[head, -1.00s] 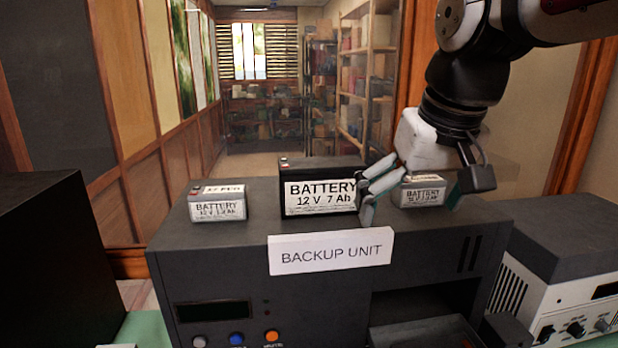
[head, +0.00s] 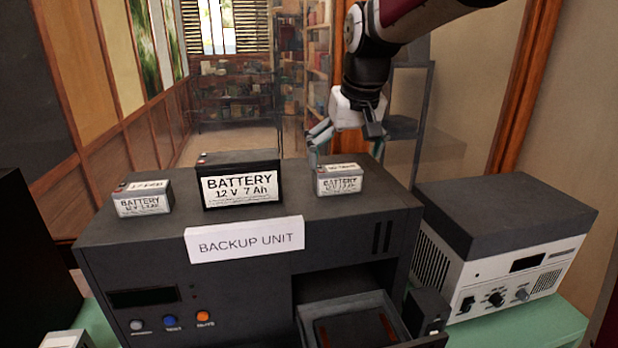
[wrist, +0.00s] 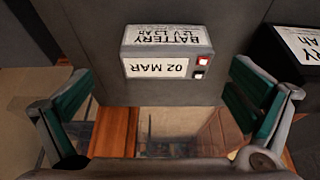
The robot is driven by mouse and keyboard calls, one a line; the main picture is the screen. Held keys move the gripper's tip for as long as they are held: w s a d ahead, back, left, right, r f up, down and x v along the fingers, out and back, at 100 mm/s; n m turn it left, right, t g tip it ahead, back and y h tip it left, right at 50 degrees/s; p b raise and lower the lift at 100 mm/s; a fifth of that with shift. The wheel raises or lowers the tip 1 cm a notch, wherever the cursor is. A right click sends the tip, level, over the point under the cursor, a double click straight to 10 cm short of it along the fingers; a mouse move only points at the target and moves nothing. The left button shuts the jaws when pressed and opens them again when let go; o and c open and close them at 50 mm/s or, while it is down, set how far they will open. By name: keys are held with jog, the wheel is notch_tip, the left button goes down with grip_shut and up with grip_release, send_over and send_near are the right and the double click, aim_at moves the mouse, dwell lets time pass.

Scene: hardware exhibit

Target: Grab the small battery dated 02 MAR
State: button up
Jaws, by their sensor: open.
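My gripper (head: 346,147) is open and empty, above and behind this battery. In the wrist view its two teal fingers (wrist: 160,100) are spread wide, one on each side, and apart from the battery.
Another small battery (head: 142,199) stands further left. An open drawer (head: 358,320) sits below. A white device with a dark top (head: 505,228) stands right.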

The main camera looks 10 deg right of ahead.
aim_at(338, 169)
jog(key=shift+a+p+x, duration=0.2)
jog(key=shift+p+x, duration=0.15)
jog(key=shift+x, duration=1.05)
jog(key=shift+a+p+x, duration=0.15)
jog(key=shift+p+x, duration=0.15)
jog(key=shift+x, duration=1.1)
jog(key=c, duration=1.6)
jog(key=shift+c, duration=0.5)
jog(key=shift+r, duration=0.15)
